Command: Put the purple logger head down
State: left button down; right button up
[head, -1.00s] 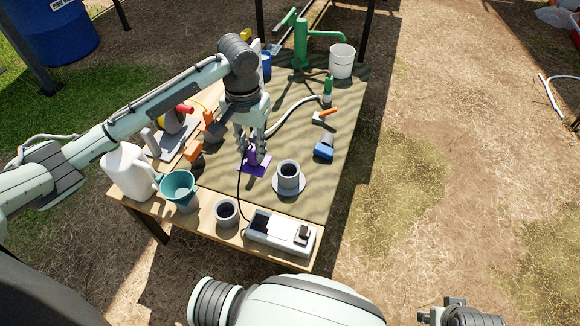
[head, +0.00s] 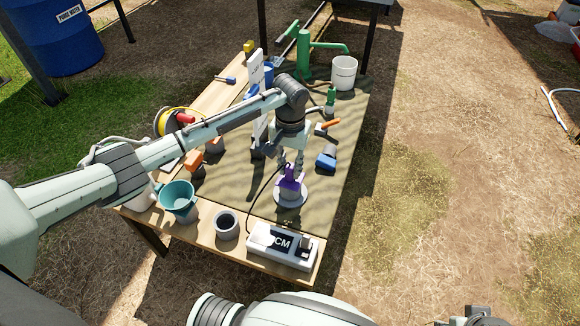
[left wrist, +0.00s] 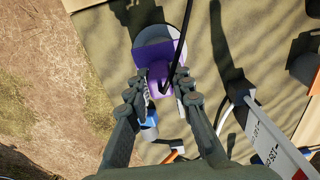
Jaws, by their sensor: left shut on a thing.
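My left gripper (head: 290,168) is shut on the purple logger head (head: 289,187), which has a black cable running from it. It holds the head right over the grey pipe stub (head: 290,201) on its round grey base. The head hides the stub's top, so I cannot tell whether it rests on it or hangs just above. In the left wrist view the purple head (left wrist: 158,68) sits between the fingertips, in front of the round base (left wrist: 152,33).
A white box with a "CM" label (head: 270,240), a grey cup (head: 227,226) and a teal funnel-like cup (head: 177,198) stand along the front edge. A green pump (head: 304,50) and white bucket (head: 344,72) stand at the back.

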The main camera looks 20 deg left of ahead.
pick_arm(q)
jog(key=c, duration=1.3)
grip_release()
jog(key=shift+c, duration=0.2)
pick_arm(e)
jog(key=shift+f, duration=0.15)
pick_arm(q)
notch_tip(320, 180, up, 12)
jog(key=p, duration=0.1)
pick_arm(e)
jog(key=f, duration=0.3)
jog(key=shift+w+a+f, duration=0.1)
jog(key=shift+w+a, duration=0.1)
